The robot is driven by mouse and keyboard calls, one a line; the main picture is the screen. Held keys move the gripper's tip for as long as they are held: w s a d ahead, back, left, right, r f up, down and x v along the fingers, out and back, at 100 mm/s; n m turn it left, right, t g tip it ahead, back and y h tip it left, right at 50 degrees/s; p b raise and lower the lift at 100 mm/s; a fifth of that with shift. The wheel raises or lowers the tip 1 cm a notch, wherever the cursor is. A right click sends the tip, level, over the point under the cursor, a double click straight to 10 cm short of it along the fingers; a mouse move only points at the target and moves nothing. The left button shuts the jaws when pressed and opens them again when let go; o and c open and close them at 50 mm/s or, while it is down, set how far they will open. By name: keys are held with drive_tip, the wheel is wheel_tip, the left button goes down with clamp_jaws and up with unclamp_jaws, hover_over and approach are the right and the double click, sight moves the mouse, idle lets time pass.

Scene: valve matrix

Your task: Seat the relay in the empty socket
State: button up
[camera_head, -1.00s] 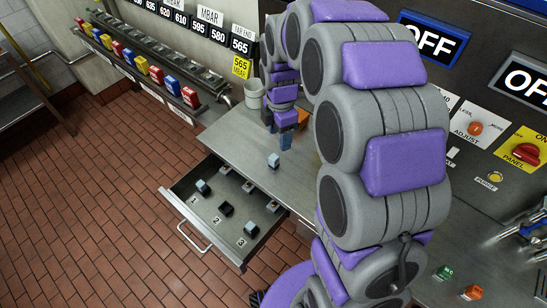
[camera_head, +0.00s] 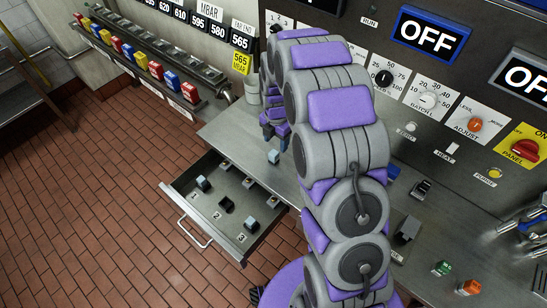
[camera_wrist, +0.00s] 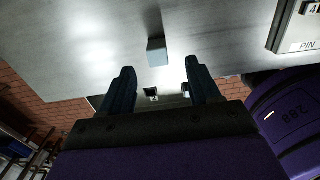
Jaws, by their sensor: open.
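A small blue-grey block, which looks like the relay (camera_head: 273,157), stands on the steel counter behind the open drawer. It also shows in the wrist view (camera_wrist: 157,52), beyond and between my fingertips, apart from both. My gripper (camera_head: 270,132) is open and empty, just behind the block in the head view; in the wrist view its two dark fingers (camera_wrist: 160,85) are spread. The open drawer (camera_head: 187,213) has positions labelled 1, 2 and 3, with small blue and dark pieces in two rows. I cannot tell which socket is empty.
The steel counter (camera_head: 229,131) is clear around the block. A grey cup (camera_head: 252,92) stands behind my gripper. A panel with dials (camera_head: 427,99) and OFF signs rises behind. Green (camera_head: 442,268) and orange (camera_head: 468,287) knobs lie at front right.

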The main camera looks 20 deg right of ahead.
sight(274, 152)
drive_tip(key=f, duration=0.5)
drive_tip(key=f+b, duration=0.1)
drive_tip(key=f, duration=0.1)
drive_tip(key=shift+a+f, duration=0.15)
drive_tip(key=shift+a, duration=0.25)
drive_tip(key=shift+c, duration=0.4)
drive_tip(key=c, duration=1.1)
drive_tip(key=shift+o, duration=0.2)
